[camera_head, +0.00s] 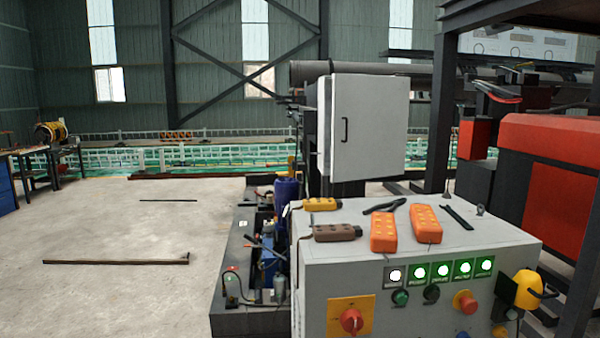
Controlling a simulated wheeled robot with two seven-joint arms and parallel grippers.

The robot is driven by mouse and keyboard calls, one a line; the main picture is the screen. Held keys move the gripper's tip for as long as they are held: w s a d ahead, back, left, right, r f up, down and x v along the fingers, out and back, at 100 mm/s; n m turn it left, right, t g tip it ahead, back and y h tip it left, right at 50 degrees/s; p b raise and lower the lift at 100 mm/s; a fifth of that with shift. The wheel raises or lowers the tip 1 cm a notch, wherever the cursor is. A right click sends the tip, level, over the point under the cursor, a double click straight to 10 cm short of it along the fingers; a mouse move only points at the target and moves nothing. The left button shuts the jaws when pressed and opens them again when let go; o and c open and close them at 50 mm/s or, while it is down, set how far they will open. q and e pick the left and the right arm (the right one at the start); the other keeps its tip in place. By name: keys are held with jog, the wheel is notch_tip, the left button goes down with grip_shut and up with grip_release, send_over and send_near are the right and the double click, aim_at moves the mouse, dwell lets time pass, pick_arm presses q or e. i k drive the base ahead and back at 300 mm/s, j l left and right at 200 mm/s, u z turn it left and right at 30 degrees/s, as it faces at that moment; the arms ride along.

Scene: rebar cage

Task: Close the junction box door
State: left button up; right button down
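The junction box (326,128) is a pale grey box in the upper middle, behind the control cabinet. Its door (372,128) is a flat light panel facing me, with a dark vertical handle (344,130) near its left edge. A narrow strip of the box shows left of the door, with a dark line between them. I cannot tell from this view how far the door stands open. The inside of the box is hidden. Neither of my grippers is in view.
A grey control cabinet (325,268) stands in front of the box. Orange pendants (383,231), a brown one (337,233), a yellow one (321,204) and black tools (457,217) lie on top. A red machine (548,190) stands right. Open floor (110,225) lies left, with a bar (118,262) on it.

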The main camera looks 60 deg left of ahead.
aim_at(370, 114)
jog(key=j+u, duration=0.35)
jog(key=j, duration=0.75)
jog(key=j+u, duration=0.4)
jog(key=j, duration=0.7)
